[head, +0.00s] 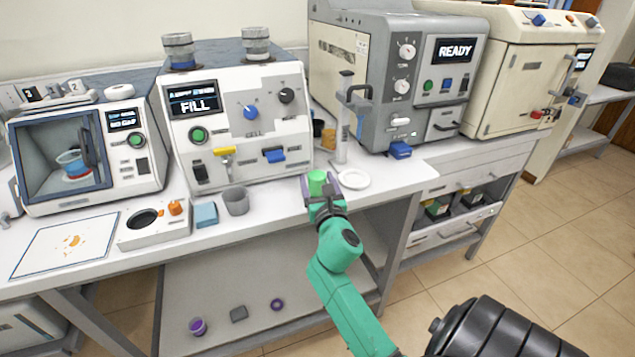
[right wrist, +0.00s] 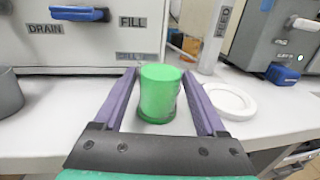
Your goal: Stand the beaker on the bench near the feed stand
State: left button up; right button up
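The green beaker (head: 317,182) stands upright on the bench near its front edge; it also shows in the right wrist view (right wrist: 159,92). My right gripper (head: 322,187) is open, with a purple finger on each side of the beaker and visible gaps between fingers and beaker (right wrist: 160,88). The feed stand (head: 342,120), a tall pale column marked FEED, is just behind and right of the beaker; its column also shows in the right wrist view (right wrist: 215,40). My left gripper is not in view.
A white round dish (head: 354,179) lies right of the beaker. A grey cup (head: 236,201) and a blue block (head: 206,214) stand to the left. The FILL machine (head: 240,120) and the grey READY machine (head: 400,80) stand behind. Some bare bench lies between the grey cup and beaker.

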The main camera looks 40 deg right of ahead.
jog(key=shift+o, duration=0.2)
jog(key=shift+r, duration=0.15)
jog(key=b+v, duration=0.2)
jog(key=v, duration=0.9)
jog(key=w+a+f+m+g+y, duration=0.1)
jog(key=a+f+m+g+y, duration=0.15)
jog(key=f, duration=0.95)
jog(key=w+a+f+m+g+y, duration=0.1)
jog(key=a+f+m+y, duration=0.2)
jog(key=f, duration=0.8)
jog(key=s+a+f+m+g+y, duration=0.15)
jog(key=s+f+m, duration=0.25)
jog(key=f, duration=0.6)
jog(key=s+a+f+m+g, duration=0.2)
jog(key=s+f+m+g, duration=0.15)
jog(key=f, duration=0.55)
jog(key=s+f+m+g+y, duration=0.1)
jog(key=s+f+m+g, duration=0.3)
jog(key=s+f+m, duration=0.75)
jog(key=s+d+f+m+g+p, duration=0.1)
jog(key=s+m+g+p, duration=0.1)
jog(key=s, duration=1.1)
jog(key=shift+f+m+p, duration=0.4)
jog(key=shift+m+p, duration=0.35)
jog(key=shift+p, duration=0.15)
